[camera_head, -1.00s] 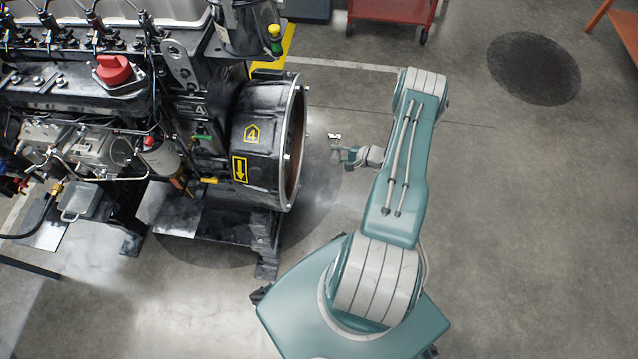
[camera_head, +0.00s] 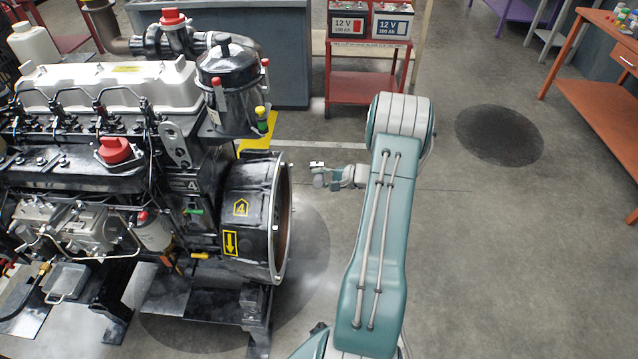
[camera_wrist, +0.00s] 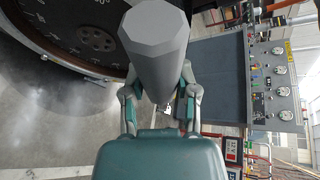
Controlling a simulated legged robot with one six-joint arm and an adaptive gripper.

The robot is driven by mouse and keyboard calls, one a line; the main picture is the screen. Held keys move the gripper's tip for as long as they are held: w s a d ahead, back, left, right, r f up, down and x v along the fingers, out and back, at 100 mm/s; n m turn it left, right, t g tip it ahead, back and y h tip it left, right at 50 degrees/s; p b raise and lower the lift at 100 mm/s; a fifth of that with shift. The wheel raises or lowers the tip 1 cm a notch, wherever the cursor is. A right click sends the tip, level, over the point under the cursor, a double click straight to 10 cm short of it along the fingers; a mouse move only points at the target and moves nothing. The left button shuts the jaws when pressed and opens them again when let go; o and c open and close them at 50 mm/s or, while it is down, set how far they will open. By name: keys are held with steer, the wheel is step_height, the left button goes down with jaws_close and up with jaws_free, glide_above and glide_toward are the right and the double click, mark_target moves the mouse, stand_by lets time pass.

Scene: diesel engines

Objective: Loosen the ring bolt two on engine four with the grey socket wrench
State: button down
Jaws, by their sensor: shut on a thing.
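Engine four (camera_head: 180,180), marked with a yellow 4, stands at the left in the head view. Its black ring housing (camera_head: 255,205) with a pale rim faces right, towards my arm. In the wrist view the ring's round face (camera_wrist: 90,38) fills the upper left, with small bolts on it; which one is bolt two I cannot tell. My gripper (camera_head: 320,176) is to the right of the ring, apart from it. In the wrist view my gripper (camera_wrist: 160,108) is shut on the grey socket wrench (camera_wrist: 156,50), whose faceted end points towards the camera.
A red cart (camera_head: 365,75) with two 12 V batteries stands behind. An orange table (camera_head: 590,60) is at the far right. The floor (camera_head: 480,250) right of my arm is clear. A grey panel with knobs (camera_wrist: 270,85) shows in the wrist view.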

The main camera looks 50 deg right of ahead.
steer(key=w+a, duration=0.5)
stand_by(0.7)
steer(key=shift+w+a+r, duration=0.1)
steer(key=shift+w+a, duration=0.25)
steer(key=shift+w, duration=0.1)
stand_by(0.5)
steer(key=shift+w+a, duration=0.3)
steer(key=shift+w, duration=0.1)
steer(key=shift+w+a, duration=0.1)
steer(key=shift+a, duration=0.05)
stand_by(0.8)
